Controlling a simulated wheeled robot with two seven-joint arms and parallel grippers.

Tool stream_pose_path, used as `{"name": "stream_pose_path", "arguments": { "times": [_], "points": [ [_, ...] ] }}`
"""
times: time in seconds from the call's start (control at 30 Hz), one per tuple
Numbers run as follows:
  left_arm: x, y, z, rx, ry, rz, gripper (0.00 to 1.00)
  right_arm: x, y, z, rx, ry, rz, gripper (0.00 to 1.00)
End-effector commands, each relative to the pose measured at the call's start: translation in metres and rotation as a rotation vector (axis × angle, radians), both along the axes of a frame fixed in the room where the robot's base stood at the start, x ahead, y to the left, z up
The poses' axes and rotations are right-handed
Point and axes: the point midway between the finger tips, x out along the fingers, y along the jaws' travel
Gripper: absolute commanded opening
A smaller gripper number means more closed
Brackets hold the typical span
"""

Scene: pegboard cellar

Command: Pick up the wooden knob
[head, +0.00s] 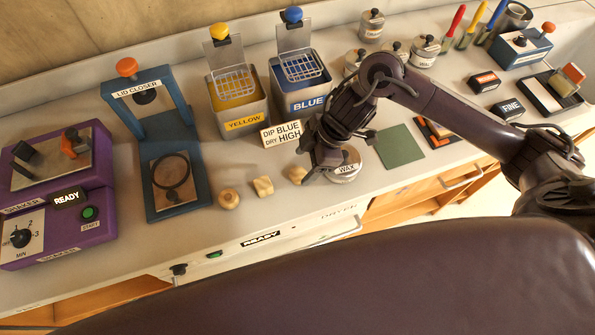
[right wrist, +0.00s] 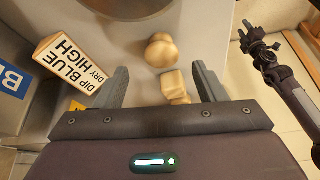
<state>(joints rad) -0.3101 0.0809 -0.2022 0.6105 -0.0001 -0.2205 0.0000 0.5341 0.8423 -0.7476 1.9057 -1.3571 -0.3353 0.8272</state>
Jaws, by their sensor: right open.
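Three pale wooden pieces lie in a row on the counter. The middle one is a blocky wooden piece (head: 263,186), also in the wrist view (right wrist: 173,84). The right one (head: 296,174) is partly hidden by my right gripper. My right gripper (head: 318,172) is open and empty, beside and above the right piece. In the wrist view its spread fingers (right wrist: 161,80) frame the row from above. My left gripper seems to show at the wrist view's upper right (right wrist: 247,38), too small to read.
A "DIP BLUE DRY HIGH" sign (head: 281,134) stands behind the row, close to my right gripper. A wax tin (head: 345,170) is beside the gripper. The blue lid closer (head: 176,209) stands left, yellow (head: 243,122) and blue (head: 306,101) vats behind. The counter's front edge is close.

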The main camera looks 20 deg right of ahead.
Motion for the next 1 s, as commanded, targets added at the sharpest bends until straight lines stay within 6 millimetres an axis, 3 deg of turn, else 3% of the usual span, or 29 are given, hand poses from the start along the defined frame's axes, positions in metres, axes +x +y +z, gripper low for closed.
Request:
{"name": "stream_pose_path", "arguments": {
  "times": [0.23,0.53,0.87,1.0],
  "points": [
    [0.011,-0.002,0.011,-0.002,-0.016,0.000,0.36,-0.003,0.012,-0.031,0.001,0.002,0.000,0.64],
    [0.019,-0.003,0.011,-0.004,-0.029,0.002,0.36,-0.002,0.014,-0.036,0.000,-0.001,0.001,0.63],
    [0.015,-0.002,0.011,-0.003,-0.023,0.003,0.36,-0.002,0.014,-0.036,0.000,-0.001,0.001,0.20],
    [0.014,-0.002,0.011,-0.003,-0.020,0.004,0.36,-0.002,0.014,-0.036,0.000,-0.002,0.000,0.17]
  ]
}}
